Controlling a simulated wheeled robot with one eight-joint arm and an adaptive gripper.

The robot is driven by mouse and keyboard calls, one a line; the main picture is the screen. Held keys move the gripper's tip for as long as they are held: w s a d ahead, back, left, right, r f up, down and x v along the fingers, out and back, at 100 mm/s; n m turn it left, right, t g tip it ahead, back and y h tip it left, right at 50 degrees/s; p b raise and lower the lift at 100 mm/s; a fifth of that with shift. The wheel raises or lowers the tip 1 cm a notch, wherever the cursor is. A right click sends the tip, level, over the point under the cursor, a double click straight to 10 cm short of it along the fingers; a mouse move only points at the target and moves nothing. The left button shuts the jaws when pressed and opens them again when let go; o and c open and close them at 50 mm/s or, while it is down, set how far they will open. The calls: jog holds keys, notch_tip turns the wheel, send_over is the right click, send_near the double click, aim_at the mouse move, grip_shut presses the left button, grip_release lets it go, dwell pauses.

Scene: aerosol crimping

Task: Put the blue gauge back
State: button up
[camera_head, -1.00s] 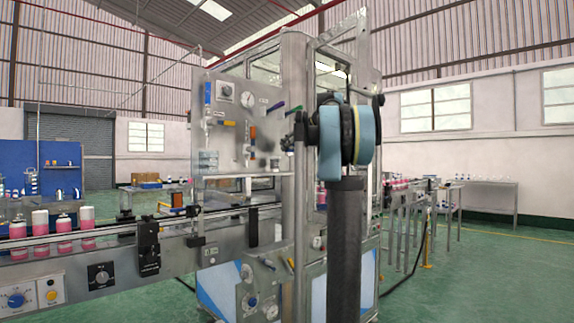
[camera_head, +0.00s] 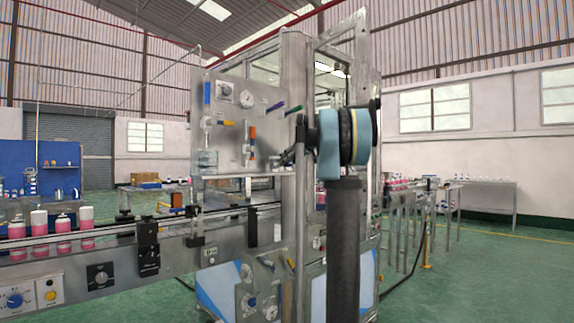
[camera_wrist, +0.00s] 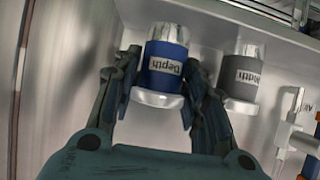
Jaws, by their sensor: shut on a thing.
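The blue gauge (camera_wrist: 163,58), labelled "Depth", has a blue sleeve and a silver end. In the wrist view it sits between the two fingers of my gripper (camera_wrist: 160,76), which is shut on it. A grey gauge (camera_wrist: 240,78), labelled "Width", stands to its right, just beyond the right finger. A pale metal surface lies around both gauges; I cannot tell whether the blue gauge touches it. In the head view, my arm and the machine's post hide most of my gripper, and I cannot make out the blue gauge.
The machine's instrument panel (camera_head: 232,108) and its shelf (camera_head: 232,176) are left of my arm in the head view. A white fitting (camera_wrist: 292,130) is right of the grey gauge. A conveyor carries pink cans (camera_head: 63,228) at left. Green floor is open at right.

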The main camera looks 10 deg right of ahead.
jog(key=shift+w+f, duration=0.2)
jog(key=shift+f, duration=0.05)
jog(key=o, duration=1.2)
jog(key=shift+f, duration=0.1)
